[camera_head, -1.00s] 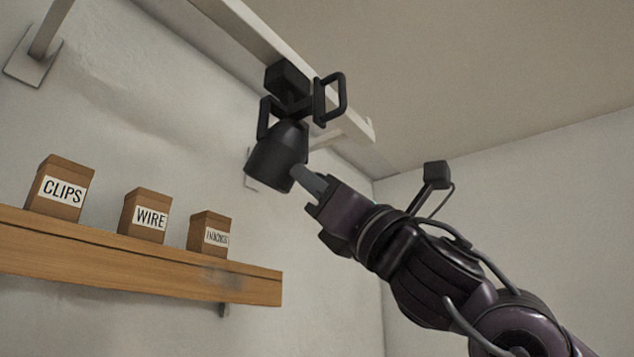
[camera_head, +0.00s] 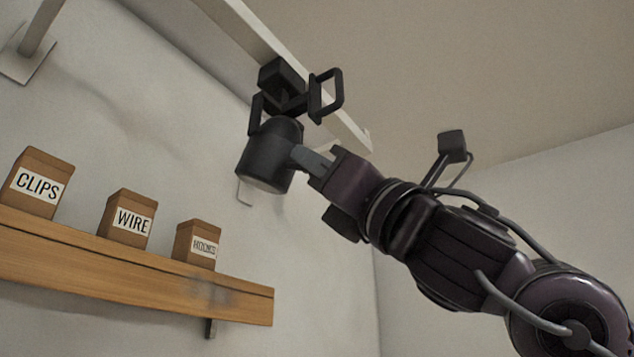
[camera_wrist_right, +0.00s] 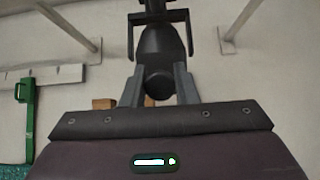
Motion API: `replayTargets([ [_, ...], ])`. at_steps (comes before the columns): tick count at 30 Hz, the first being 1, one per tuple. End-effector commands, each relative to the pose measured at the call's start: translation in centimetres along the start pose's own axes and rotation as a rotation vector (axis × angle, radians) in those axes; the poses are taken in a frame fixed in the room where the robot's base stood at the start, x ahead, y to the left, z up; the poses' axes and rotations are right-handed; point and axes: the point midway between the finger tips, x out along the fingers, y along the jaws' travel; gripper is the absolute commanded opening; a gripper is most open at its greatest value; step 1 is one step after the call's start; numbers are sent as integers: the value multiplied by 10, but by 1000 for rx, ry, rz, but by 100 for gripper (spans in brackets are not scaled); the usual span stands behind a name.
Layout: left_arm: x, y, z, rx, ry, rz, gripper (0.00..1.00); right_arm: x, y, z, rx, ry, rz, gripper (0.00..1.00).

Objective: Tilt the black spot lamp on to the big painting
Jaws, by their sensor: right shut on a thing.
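The black spot lamp (camera_head: 269,158) hangs from the white rail by a black yoke and clamp, with its open end pointing down and slightly left. A squared black loop handle (camera_head: 326,95) sits on the clamp side. The big painting is not in view in the head view. My left gripper is not in view.
The white rail (camera_head: 258,40) runs overhead along the wall. A wooden shelf (camera_head: 130,268) at lower left carries boxes labelled CLIPS (camera_head: 38,183), WIRE (camera_head: 127,218) and HOOKS (camera_head: 196,244). In the right wrist view a green upright part (camera_wrist_right: 27,115) stands at the left.

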Motion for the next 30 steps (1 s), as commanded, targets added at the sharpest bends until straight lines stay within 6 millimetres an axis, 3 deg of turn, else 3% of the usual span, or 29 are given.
replayTargets([
  [2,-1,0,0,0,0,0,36,0,-2,7,3,-15,-4,0],
  [3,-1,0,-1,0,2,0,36,0,-2,7,3,-15,-5,28],
  [7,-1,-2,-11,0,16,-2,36,0,-2,5,2,-11,-5,43],
  [12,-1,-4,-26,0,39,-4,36,0,-2,3,2,-6,-4,43],
  [17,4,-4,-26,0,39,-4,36,-5,-2,1,1,-5,-4,43],
  [30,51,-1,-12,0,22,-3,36,-72,-2,2,1,-9,-5,43],
])
